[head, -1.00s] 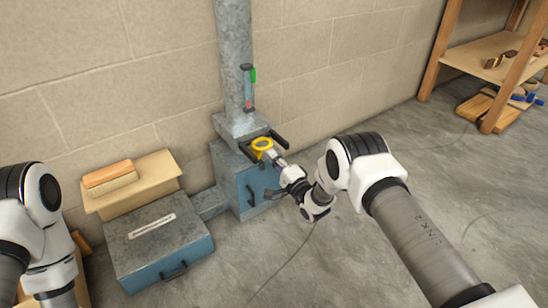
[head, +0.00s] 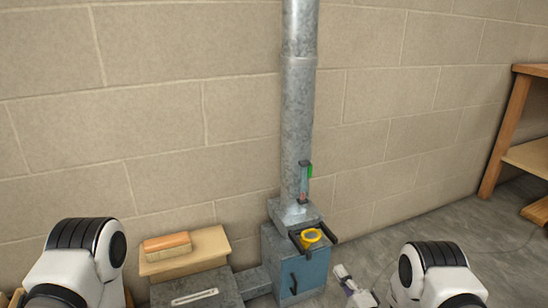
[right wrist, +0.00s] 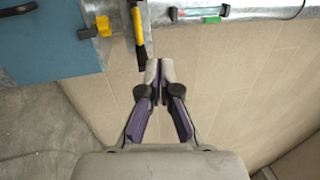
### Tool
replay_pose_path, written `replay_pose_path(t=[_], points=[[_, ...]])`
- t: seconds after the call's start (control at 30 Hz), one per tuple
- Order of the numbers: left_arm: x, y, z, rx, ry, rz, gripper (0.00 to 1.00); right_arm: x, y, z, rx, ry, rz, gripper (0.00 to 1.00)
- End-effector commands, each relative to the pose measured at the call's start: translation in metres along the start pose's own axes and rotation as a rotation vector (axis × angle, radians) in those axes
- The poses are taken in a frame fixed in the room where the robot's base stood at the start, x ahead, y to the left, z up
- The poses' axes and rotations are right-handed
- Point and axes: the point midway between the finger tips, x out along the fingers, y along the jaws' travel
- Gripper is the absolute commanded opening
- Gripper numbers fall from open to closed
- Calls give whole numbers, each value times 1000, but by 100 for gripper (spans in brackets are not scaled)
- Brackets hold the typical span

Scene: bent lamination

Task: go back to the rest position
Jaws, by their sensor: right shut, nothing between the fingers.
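My right gripper (head: 340,270) is low in the head view, right of and below the blue-and-grey metal cabinet, apart from it. In the right wrist view its two fingers (right wrist: 160,68) are shut together with nothing between them. A yellow piece (right wrist: 103,26) also shows in the right wrist view, beside a black-and-yellow bar (right wrist: 138,30). My left gripper is out of view; only part of my left arm shows at the lower left.
A blue cabinet (head: 302,275) stands under a grey metal duct (head: 299,105) with a gauge (head: 305,180) by a block wall. A wooden shelf (head: 510,130) stands right.

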Motion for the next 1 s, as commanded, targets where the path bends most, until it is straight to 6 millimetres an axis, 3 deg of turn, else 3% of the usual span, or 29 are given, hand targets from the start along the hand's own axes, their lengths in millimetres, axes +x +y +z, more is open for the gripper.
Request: replay_pose_path(t=[0.03,0.13,0.27,0.4,0.5,0.67,0.77,0.83,1.0], points=[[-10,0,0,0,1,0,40,-10,-6,6,17,22,80,0],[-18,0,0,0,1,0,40,-53,13,18,-80,67,362,0],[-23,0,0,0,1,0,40,-144,41,37,-310,3,794,0],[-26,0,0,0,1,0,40,-249,48,61,-514,-215,1179,0],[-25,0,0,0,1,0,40,-310,43,77,-607,-405,1366,0],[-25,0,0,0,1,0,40,-391,25,99,-711,-763,1559,0],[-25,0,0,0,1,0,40,-412,20,105,-804,-1009,1564,0],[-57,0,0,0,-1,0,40,-405,-12,105,-835,-1045,1544,0],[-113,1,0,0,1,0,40,-393,-65,105,-834,-1040,1544,0]])
